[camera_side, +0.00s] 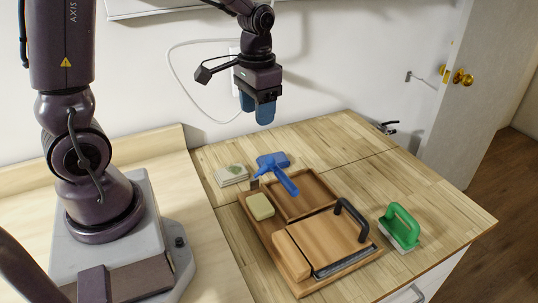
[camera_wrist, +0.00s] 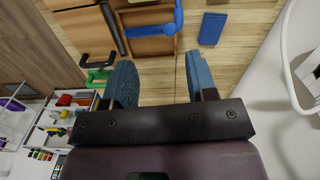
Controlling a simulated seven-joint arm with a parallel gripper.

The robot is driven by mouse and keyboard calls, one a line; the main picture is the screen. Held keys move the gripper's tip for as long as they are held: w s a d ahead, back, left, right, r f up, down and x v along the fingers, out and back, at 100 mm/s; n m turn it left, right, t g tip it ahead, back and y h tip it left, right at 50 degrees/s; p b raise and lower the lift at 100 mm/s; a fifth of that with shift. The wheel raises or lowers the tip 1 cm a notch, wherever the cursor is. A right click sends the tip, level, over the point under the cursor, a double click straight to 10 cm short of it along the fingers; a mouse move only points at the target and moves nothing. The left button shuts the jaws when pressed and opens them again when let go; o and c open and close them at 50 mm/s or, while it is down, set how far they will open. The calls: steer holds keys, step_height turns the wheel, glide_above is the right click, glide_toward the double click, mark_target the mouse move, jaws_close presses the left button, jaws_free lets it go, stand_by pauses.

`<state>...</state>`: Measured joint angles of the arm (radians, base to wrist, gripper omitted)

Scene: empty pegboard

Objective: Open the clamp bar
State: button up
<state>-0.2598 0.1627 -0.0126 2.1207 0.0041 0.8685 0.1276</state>
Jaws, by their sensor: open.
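A wooden tray (camera_side: 374,257) lies on the table. A black arched bar handle (camera_side: 349,213) stands at the right of a wooden board (camera_side: 322,240) in the tray; it looks lowered onto the board, but I cannot tell how it is fastened. A dark strip (camera_side: 345,263) runs along the board's front edge. The handle also shows in the wrist view (camera_wrist: 97,62) at upper left. My gripper (camera_side: 258,112) hangs high above the back of the table, well behind the handle. In the wrist view its blue fingers (camera_wrist: 159,70) are apart with nothing between them.
A blue tool (camera_side: 282,176) lies across the tray's back corner, beside a yellow sponge (camera_side: 261,206). A wooden block (camera_side: 290,257) sits at the tray's left front. Folded cloths (camera_side: 231,175) lie behind left. A green-handled brush (camera_side: 401,226) stands to the right.

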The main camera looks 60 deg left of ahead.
mark_target(270, 159)
steer(key=shift+m, duration=0.6)
steer(key=w+f, duration=0.1)
steer(key=f, duration=0.3)
steer(key=w+a+f, duration=0.1)
steer(key=f, duration=0.4)
steer(key=w+f, duration=0.1)
steer(key=f, duration=0.4)
steer(key=shift+w+a+f, duration=0.25)
steer(key=shift+w+a, duration=0.05)
jaws_close()
